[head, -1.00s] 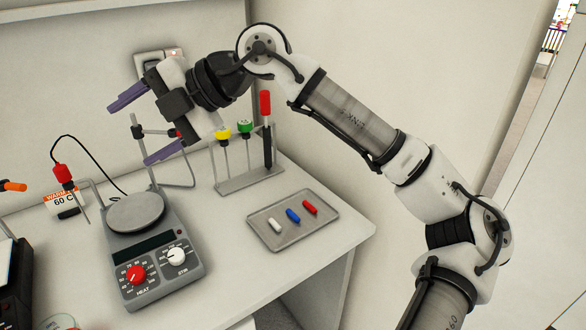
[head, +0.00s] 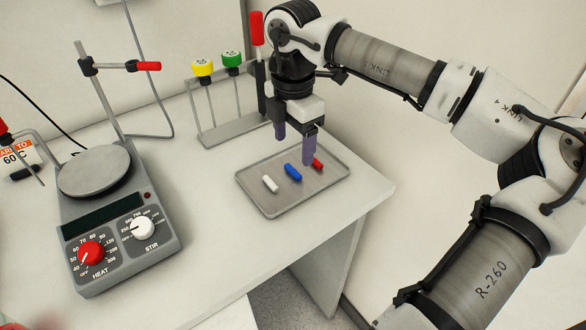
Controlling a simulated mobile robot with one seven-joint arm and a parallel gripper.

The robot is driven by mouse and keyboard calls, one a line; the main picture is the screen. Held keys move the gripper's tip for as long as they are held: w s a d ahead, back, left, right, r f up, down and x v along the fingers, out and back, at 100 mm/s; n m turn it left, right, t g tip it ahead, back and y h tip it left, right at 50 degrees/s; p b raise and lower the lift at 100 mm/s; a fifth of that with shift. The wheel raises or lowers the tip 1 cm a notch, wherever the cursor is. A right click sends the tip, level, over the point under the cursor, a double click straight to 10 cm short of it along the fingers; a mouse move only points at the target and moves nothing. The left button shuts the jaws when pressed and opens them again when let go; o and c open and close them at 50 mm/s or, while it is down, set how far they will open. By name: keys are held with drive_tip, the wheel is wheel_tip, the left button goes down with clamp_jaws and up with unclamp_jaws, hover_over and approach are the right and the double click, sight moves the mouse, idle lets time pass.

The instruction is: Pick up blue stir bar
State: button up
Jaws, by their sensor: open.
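The blue stir bar (head: 293,172) lies in the middle of a shallow grey tray (head: 284,208). A white stir bar (head: 270,184) lies to its left and a red stir bar (head: 318,164) to its right. My gripper (head: 294,152) points down above the tray's far part, with its purple fingers apart and empty. One finger partly covers the red stir bar. The blue stir bar shows just below the gap between the fingers in the picture. I cannot tell the exact height of the fingertips above the tray.
A hotplate stirrer (head: 120,235) with a stand and red-handled clamp stands to the left. A rack (head: 225,132) with yellow- and green-topped tools and a red-handled one stands behind the tray. The table's right edge is close to the tray.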

sight(294, 169)
drive_tip(key=shift+w+f+p, duration=0.2)
drive_tip(key=shift+f+p, duration=0.3)
drive_tip(key=shift+f, duration=1.25)
drive_tip(key=shift+w+f+p, duration=0.2)
drive_tip(key=shift+f+p, duration=0.25)
drive_tip(key=shift+f, duration=1.3)
drive_tip(key=c, duration=1.1)
drive_tip(key=shift+o, duration=0.2)
drive_tip(key=shift+r, duration=0.1)
